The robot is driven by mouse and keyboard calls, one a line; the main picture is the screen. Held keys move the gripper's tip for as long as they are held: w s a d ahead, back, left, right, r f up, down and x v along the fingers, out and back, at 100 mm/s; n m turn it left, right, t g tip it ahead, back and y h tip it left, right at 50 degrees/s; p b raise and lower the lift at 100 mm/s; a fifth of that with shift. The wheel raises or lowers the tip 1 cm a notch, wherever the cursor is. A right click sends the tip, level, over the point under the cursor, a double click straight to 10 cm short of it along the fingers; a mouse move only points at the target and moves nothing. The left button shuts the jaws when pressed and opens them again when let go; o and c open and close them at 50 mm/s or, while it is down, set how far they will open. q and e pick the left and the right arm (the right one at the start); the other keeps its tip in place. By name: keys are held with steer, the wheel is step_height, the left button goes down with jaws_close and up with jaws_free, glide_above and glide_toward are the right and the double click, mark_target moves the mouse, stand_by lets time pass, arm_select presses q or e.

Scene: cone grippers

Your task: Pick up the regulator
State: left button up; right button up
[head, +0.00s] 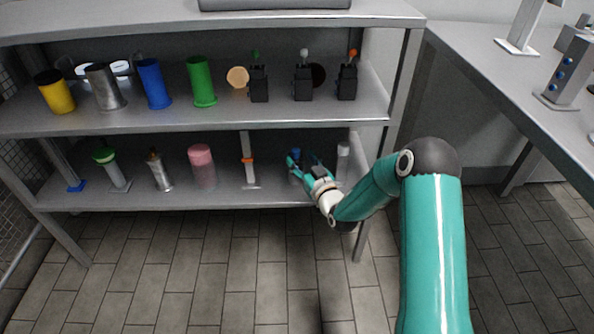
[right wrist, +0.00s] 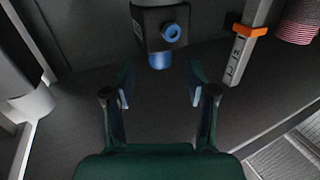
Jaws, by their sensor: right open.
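The task's regulator seems to be the dark block with a blue round knob and a blue end (right wrist: 153,22) at the top middle of the right wrist view. In the head view, a small blue-topped thing (head: 296,152) on the lower shelf, partly hidden by my right gripper, seems to be the same. My right gripper (head: 304,160) reaches in at the lower shelf. In the right wrist view its fingers (right wrist: 160,86) are spread and empty, with the blue end just beyond the gap between the tips. My left gripper is not in view.
On the lower shelf (head: 225,197), an orange-collared post (head: 249,172) stands left of my gripper and a pale cylinder (head: 343,160) right of it. A pink-topped jar (head: 202,165) stands farther left. The upper shelf (head: 200,121) above holds coloured cups and black switch blocks.

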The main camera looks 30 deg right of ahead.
mark_target(297, 153)
steer(key=w, duration=0.2)
steer(key=w+b, duration=0.1)
steer(key=w, duration=0.1)
steer(key=shift+w+d+r, duration=0.1)
steer(key=shift+d+r, duration=0.05)
steer(key=shift+d, duration=0.15)
steer(key=shift+c, duration=0.4)
jaws_close()
